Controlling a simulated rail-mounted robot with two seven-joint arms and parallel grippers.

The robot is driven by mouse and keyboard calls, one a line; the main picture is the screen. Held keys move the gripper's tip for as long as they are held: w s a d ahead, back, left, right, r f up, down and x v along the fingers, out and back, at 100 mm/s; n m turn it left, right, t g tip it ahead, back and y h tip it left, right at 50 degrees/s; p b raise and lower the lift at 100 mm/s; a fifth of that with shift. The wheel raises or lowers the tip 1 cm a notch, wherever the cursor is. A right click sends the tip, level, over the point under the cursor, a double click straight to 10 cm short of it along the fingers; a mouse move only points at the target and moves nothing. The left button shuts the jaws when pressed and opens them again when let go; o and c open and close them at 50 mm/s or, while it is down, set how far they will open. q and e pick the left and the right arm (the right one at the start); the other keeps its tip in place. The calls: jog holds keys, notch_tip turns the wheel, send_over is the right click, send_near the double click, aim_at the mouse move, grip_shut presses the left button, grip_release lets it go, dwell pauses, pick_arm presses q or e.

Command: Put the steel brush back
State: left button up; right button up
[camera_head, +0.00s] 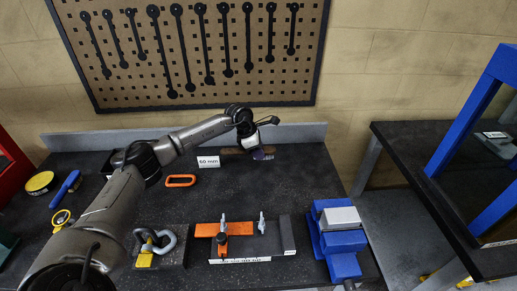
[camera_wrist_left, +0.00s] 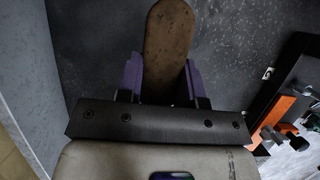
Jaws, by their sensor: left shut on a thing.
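The steel brush shows in the left wrist view as a brown, wooden-looking, rounded piece (camera_wrist_left: 168,45) between the purple fingers of my left gripper (camera_wrist_left: 160,75). In the head view a brown part of it (camera_head: 232,151) shows beside the left gripper (camera_head: 262,154), low over the back of the dark bench. The gripper is shut on the brush. Its bristles are hidden, and I cannot tell whether it touches the bench. My right gripper is not in view.
A white "60 mm" card (camera_head: 208,162) stands just left of the brush. An orange loop (camera_head: 181,181) lies nearby. An orange fixture (camera_head: 212,229) and a blue vise (camera_head: 340,240) are at the front. A pegboard with wrenches (camera_head: 195,50) hangs behind. The bench's back right is clear.

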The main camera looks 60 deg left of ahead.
pick_arm(q)
jog(key=b, duration=0.3)
send_over(262, 171)
jog(key=s, duration=0.1)
jog(key=f, duration=0.5)
jog(key=shift+a, duration=0.35)
jog(key=shift+f, duration=0.6)
jog(key=shift+f, duration=0.1)
jog(key=shift+f+b, duration=0.3)
jog(key=shift+f, duration=0.15)
jog(key=o, duration=1.1)
jog(key=p+v, duration=0.2)
jog(key=v, duration=1.1)
jog(key=shift+s+a+r, duration=0.2)
jog(key=shift+r, duration=0.2)
